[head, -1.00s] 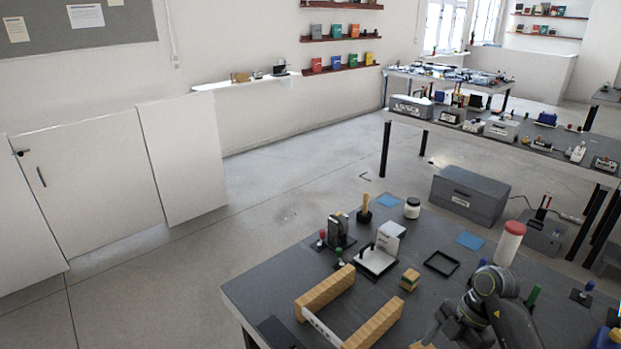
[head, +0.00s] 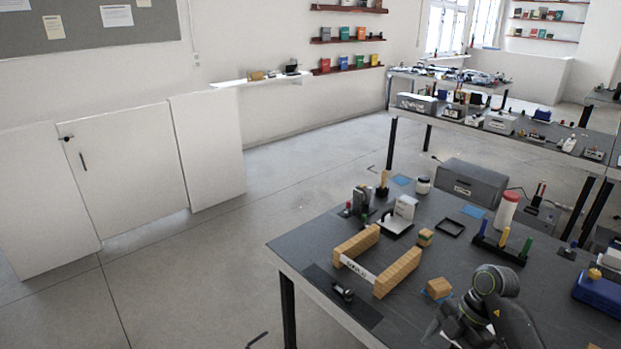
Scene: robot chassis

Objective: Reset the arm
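My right arm (head: 490,300) shows at the bottom right of the head view, folded, in front of the dark workbench (head: 425,215). Its joints are grey and black with a yellow mark. The lower end of this arm runs down to the bottom edge, and I cannot make out its fingertips or whether they hold anything. My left arm and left gripper are not in view.
The workbench holds a wooden U-shaped block frame (head: 400,272), a wooden cube (head: 438,287) on a blue square, a red-capped white jar (head: 507,210), a rack of coloured pegs (head: 500,247) and a blue box (head: 600,292). Open floor (head: 190,280) lies to the left.

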